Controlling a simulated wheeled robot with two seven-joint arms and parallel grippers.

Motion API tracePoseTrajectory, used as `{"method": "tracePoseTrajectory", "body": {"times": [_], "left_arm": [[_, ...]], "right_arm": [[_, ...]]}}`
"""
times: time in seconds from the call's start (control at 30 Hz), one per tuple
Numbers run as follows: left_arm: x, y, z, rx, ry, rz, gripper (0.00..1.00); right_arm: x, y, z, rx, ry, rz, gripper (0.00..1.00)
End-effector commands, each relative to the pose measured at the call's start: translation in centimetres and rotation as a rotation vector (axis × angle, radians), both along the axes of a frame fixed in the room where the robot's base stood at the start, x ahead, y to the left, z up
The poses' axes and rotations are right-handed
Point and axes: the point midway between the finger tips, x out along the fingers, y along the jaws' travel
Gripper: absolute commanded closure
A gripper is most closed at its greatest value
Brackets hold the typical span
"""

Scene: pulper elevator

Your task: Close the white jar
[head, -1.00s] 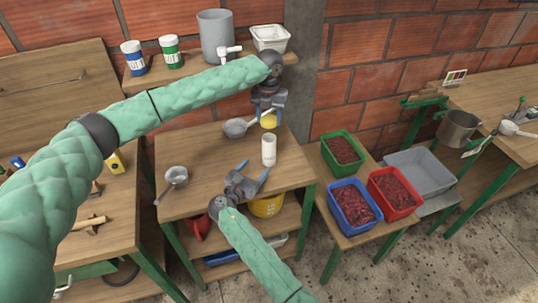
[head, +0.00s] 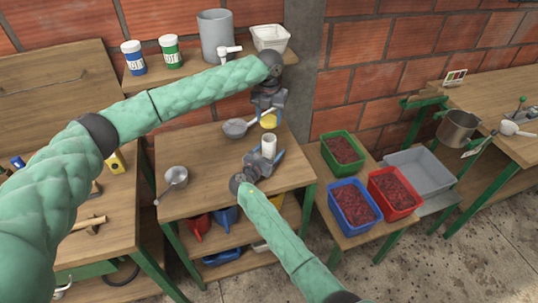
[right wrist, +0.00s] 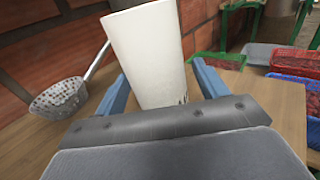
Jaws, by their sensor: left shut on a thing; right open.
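The white jar (head: 269,145) stands upright on the middle table. My left gripper (head: 268,103) is above and just behind the jar, pointing down. It is shut on a yellow lid (head: 268,121), which it holds close to the jar's top, slightly to the back.
A strainer (head: 236,128) lies behind the jar, and a ladle (head: 175,176) lies at the table's left. Green (head: 343,150), blue (head: 355,206) and red (head: 394,193) crates stand on the right. A shelf above holds a grey container (head: 215,38) and a white tub (head: 270,38).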

Motion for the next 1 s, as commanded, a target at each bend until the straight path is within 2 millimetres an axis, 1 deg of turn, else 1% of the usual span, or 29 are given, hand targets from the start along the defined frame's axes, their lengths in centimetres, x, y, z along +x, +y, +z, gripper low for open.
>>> {"method": "tracePoseTrajectory", "body": {"times": [0.17, 0.27, 0.3, 0.47, 0.5, 0.53, 0.67, 1.0], "left_arm": [[0.0, 0.0, 0.0, 0.000, 0.000, 0.000, 0.69], [0.0, 0.0, 0.0, 0.000, 0.000, 0.000, 0.69], [0.0, 0.0, 0.0, 0.000, 0.000, 0.000, 0.69], [0.0, 0.0, 0.0, 0.000, 0.000, 0.000, 0.69], [0.0, 0.0, 0.0, 0.000, 0.000, 0.000, 0.69], [0.0, 0.0, 0.0, 0.000, 0.000, 0.000, 0.69], [0.0, 0.0, -0.5, 0.000, 0.001, 0.000, 0.69], [-0.1, 0.0, -4.3, -0.001, 0.001, 0.001, 0.69]], "right_arm": [[0.0, 0.0, 0.0, 0.000, 0.000, 0.000, 0.28], [0.0, 0.0, 0.0, 0.000, 0.000, 0.000, 0.45], [0.0, 0.0, 0.0, 0.000, 0.000, 0.000, 0.53], [0.0, 0.0, 0.0, 0.000, 0.000, 0.000, 0.85], [0.0, 0.0, 0.0, 0.000, 0.000, 0.000, 0.93], [0.0, 0.0, 0.0, 0.000, 0.000, 0.000, 0.95], [0.0, 0.0, 0.0, 0.000, 0.000, 0.000, 0.95], [0.0, 0.0, 0.0, 0.000, 0.000, 0.000, 0.95]]}}
